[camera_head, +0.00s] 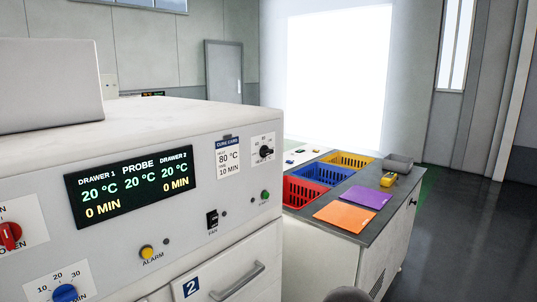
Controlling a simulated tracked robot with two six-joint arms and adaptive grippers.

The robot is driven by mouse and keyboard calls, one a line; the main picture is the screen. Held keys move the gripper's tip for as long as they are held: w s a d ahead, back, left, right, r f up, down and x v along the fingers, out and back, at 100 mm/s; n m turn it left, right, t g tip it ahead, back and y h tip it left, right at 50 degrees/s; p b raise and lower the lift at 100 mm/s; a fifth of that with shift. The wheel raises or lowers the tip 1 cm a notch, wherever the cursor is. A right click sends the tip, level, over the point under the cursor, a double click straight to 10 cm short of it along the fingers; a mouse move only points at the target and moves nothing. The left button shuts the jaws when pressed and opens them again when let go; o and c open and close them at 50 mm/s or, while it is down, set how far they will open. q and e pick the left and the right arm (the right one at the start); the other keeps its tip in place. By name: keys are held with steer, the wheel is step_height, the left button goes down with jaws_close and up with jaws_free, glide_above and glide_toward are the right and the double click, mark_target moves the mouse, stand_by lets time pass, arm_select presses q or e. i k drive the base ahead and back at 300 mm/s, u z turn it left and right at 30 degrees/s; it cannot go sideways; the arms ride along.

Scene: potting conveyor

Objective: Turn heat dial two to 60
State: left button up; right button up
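A white oven panel (120,235) fills the left half of the view. A small black dial (265,152) sits on a white plate near the panel's right end, seen at a steep angle; its label and pointer are too small to read surely, so I cannot tell its setting. The display (135,182) reads 20 °C and 0 MIN for drawer 1, 20 °C for the probe, and 20 °C and 0 MIN for drawer 2.
A cure card (228,157) reads 80 °C, 10 min. A fan switch (212,219), yellow alarm button (147,252), blue timer dial (65,293) and red knob (9,235) share the panel. Drawer 2's handle (238,282) juts out below. A bench with crates (315,217) stands right.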

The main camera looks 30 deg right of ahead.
mark_target(264, 151)
steer(key=z, duration=0.45)
steer(key=k, duration=1)
steer(key=z, duration=1.1)
steer(key=i, duration=1.25)
steer(key=u, duration=0.9)
steer(key=i, duration=0.75)
steer(key=u, duration=0.5)
steer(key=k, duration=0.75)
steer(key=u, duration=0.25)
steer(key=i, duration=0.65)
